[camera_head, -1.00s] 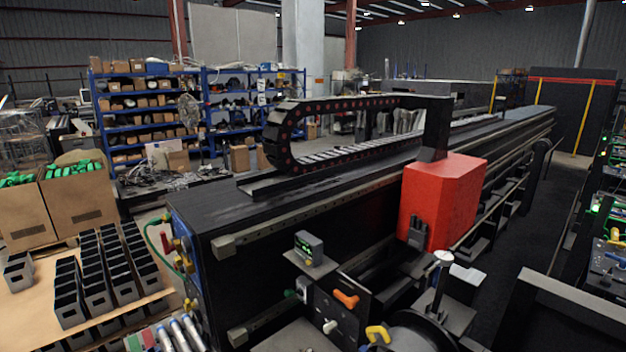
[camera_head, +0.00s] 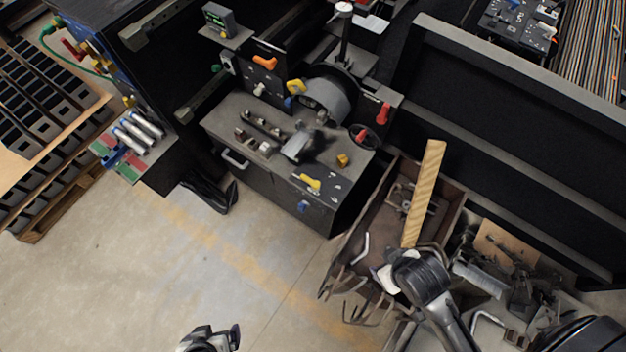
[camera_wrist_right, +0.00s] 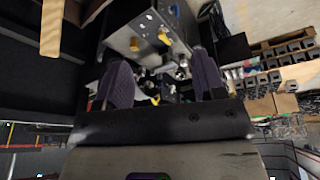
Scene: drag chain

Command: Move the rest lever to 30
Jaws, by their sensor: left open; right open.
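The machine's control bench (camera_head: 225,115) shows in the head view with several coloured levers and knobs. They include an orange handle (camera_head: 265,63), a yellow handle (camera_head: 296,87), a red handle (camera_head: 384,113) and a yellow lever (camera_head: 308,182) on the front panel. I cannot tell which is the rest lever, and no 30 mark is readable. My left gripper (camera_head: 212,339) is open at the bottom edge, over the floor, well apart from the bench. In the right wrist view my right gripper (camera_wrist_right: 163,85) is open, its two fingers apart with nothing visibly held.
A rusty tool bin (camera_head: 375,225) with a wooden plank (camera_head: 424,195) stands right of the bench, under my right arm. A pallet table with black boxes (camera_head: 35,95) is at the left. The concrete floor (camera_head: 130,270) in front is clear.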

